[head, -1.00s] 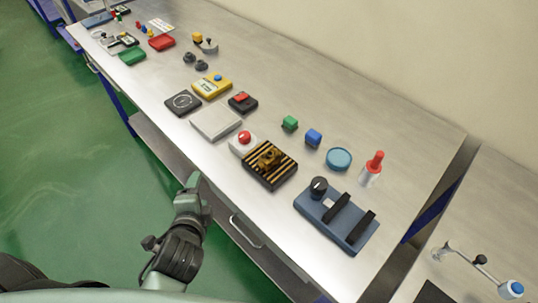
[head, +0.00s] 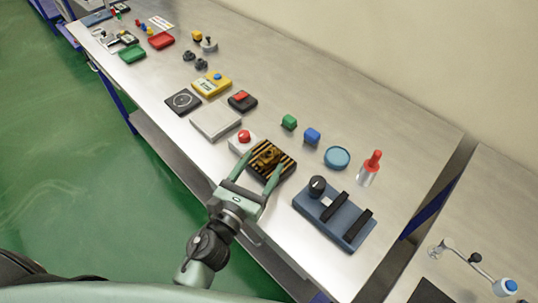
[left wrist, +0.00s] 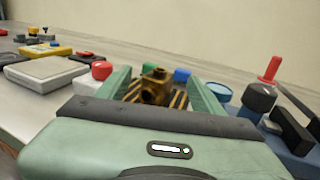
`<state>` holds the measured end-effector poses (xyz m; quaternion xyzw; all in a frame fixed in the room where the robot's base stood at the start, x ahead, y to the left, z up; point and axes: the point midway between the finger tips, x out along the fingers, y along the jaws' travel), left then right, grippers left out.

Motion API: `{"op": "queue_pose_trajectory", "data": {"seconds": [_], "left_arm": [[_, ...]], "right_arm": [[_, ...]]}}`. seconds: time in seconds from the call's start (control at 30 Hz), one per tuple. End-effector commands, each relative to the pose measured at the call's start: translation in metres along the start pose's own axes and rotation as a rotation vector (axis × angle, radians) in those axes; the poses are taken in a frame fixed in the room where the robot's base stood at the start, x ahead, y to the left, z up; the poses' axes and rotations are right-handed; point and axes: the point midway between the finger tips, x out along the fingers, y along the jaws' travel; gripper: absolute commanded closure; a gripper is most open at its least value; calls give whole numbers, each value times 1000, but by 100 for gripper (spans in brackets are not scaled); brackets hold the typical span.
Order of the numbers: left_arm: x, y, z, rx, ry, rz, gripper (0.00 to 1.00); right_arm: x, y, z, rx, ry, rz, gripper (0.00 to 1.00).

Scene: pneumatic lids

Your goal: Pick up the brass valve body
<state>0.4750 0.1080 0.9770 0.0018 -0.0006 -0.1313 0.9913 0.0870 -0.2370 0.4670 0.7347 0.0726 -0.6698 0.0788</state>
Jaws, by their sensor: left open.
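The brass valve body (head: 268,155) sits on a black-and-yellow striped block (head: 264,173) near the front edge of the bench. My left gripper (head: 256,172) is open, with its two green fingers reaching over the near side of the striped block toward the valve body. In the left wrist view the valve body (left wrist: 155,87) stands between the open fingers, beyond the palm, with its round port facing me. I cannot tell whether the fingers touch anything. My right gripper is not in view.
A white box with a red button (head: 243,140) stands just left of the striped block. A blue fixture with a black knob (head: 335,215) is to the right.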

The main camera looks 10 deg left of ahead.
Motion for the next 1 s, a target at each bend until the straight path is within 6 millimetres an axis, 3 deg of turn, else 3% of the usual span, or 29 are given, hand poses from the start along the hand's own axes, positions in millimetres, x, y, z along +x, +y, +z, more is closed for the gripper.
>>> {"op": "queue_pose_trajectory", "data": {"seconds": [0.3, 0.57, 0.67, 0.83, 1.0], "left_arm": [[44, 2, 1, -4, 1, 2, 32], [47, 2, -2, -3, 2, 2, 32], [47, 2, -1, -4, 2, 2, 55], [47, 2, -2, -4, 2, 2, 100], [47, 2, 0, -4, -1, 2, 100]], "right_arm": [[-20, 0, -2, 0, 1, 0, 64], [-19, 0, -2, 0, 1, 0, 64], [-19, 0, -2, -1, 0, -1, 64], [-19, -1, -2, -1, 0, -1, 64], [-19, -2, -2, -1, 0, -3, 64]]}}
